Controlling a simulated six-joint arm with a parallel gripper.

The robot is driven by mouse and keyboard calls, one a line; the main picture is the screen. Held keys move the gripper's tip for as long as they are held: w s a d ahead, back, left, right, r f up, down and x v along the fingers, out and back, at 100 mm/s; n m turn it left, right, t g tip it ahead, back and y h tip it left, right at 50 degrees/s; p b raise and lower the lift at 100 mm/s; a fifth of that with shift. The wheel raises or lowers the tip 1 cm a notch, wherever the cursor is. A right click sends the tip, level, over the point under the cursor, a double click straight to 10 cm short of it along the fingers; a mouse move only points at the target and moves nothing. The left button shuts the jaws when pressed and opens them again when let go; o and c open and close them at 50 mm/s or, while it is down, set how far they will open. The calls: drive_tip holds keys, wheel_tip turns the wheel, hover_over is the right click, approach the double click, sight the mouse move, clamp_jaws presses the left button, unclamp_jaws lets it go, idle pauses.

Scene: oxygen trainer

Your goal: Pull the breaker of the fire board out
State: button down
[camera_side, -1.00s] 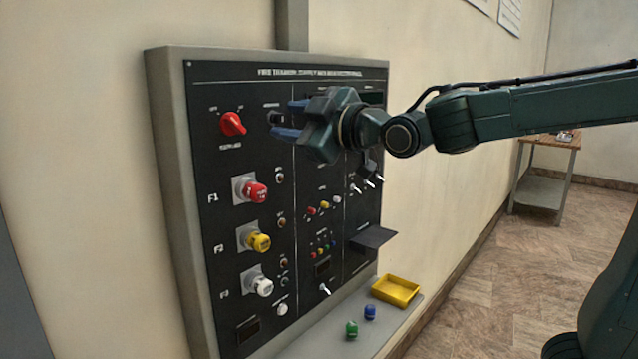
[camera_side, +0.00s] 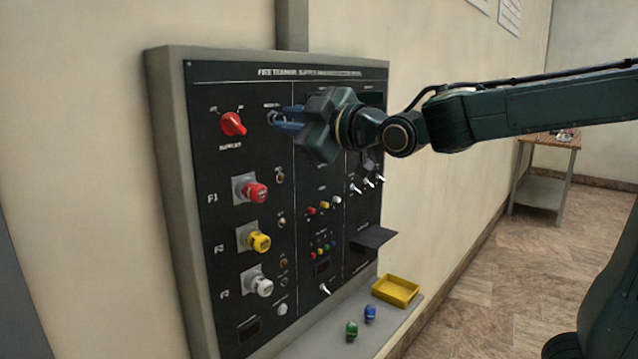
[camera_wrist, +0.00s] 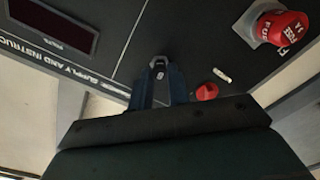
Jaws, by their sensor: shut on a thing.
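The fire board (camera_side: 228,180) is a black panel in a grey frame on the wall. Its breaker (camera_side: 271,117) is a small dark grey part near the top, right of a red rotary switch (camera_side: 233,123). My gripper (camera_side: 281,119) reaches in from the right, its blue fingers shut on the breaker and partly hiding it. In the wrist view the breaker (camera_wrist: 158,65) shows light and dark between the fingertips of my gripper (camera_wrist: 158,78), close against the panel. I cannot tell whether it is still seated.
Red, yellow and white fuse holders (camera_side: 258,242) stick out lower on the board. Small toggle switches (camera_side: 369,183) and a dark shelf (camera_side: 373,238) are below my wrist. A yellow tray (camera_side: 396,290) and green and blue caps (camera_side: 370,312) sit on the ledge.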

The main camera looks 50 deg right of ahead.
drive_tip(key=shift+s, duration=0.3)
drive_tip(key=c, duration=1.3)
unclamp_jaws()
drive_tip(key=shift+s, duration=0.2)
drive_tip(key=shift+s, duration=6.75)
